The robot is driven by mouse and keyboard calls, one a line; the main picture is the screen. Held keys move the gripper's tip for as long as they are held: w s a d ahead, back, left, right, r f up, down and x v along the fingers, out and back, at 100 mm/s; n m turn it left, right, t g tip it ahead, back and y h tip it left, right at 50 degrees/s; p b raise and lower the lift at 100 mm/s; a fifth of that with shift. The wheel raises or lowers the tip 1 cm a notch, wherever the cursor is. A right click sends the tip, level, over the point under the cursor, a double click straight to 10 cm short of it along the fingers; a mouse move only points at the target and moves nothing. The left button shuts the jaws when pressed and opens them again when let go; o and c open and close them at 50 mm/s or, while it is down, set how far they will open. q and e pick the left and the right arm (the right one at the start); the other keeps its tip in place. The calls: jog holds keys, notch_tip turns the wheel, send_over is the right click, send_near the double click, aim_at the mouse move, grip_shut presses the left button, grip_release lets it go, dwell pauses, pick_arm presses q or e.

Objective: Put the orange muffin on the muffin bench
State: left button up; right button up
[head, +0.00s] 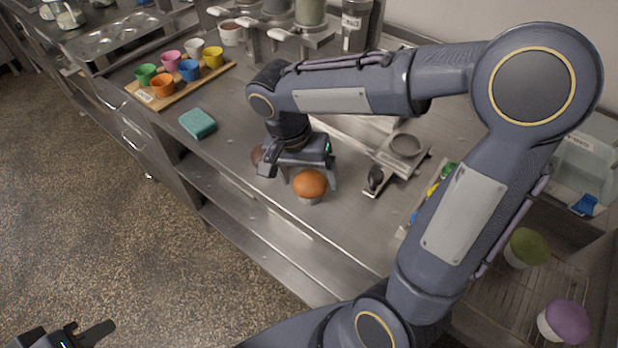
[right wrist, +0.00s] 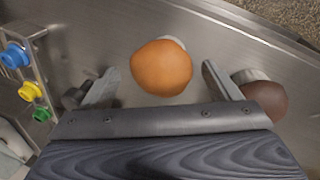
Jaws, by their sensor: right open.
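The orange muffin (head: 310,184) stands upright in a pale cup on the steel counter; the right wrist view shows its orange top (right wrist: 161,68). My right gripper (head: 312,180) is open and empty just above and behind it. In the right wrist view, the muffin shows ahead of the gap between my right fingers (right wrist: 163,84). My left gripper (head: 75,338) is at the bottom left over the floor, cut off by the frame. I cannot tell for sure which surface is the muffin bench; a wire rack (head: 508,297) at lower right holds green (head: 527,247) and purple muffins (head: 565,321).
A brown muffin (right wrist: 267,98) stands close beside one right finger. A dark tamper-like tool (head: 375,179) and a scale-like device (head: 405,148) are to the right. A teal sponge (head: 197,123) and a wooden board (head: 155,101) with coloured cups are to the left.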

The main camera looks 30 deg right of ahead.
aim_at(296, 180)
jog(key=v, duration=1)
jog(key=s+f+n+t+y, duration=0.3)
jog(key=s, duration=0.3)
jog(key=s+d+f+n+t+y, duration=0.1)
jog(key=s+f+n+t+y, duration=0.2)
jog(key=s, duration=0.4)
jog(key=shift+s+d+f+n+t+p, duration=0.25)
jog(key=shift+n+t+p, duration=0.2)
jog(key=shift+n, duration=0.25)
jog(key=shift+w, duration=0.1)
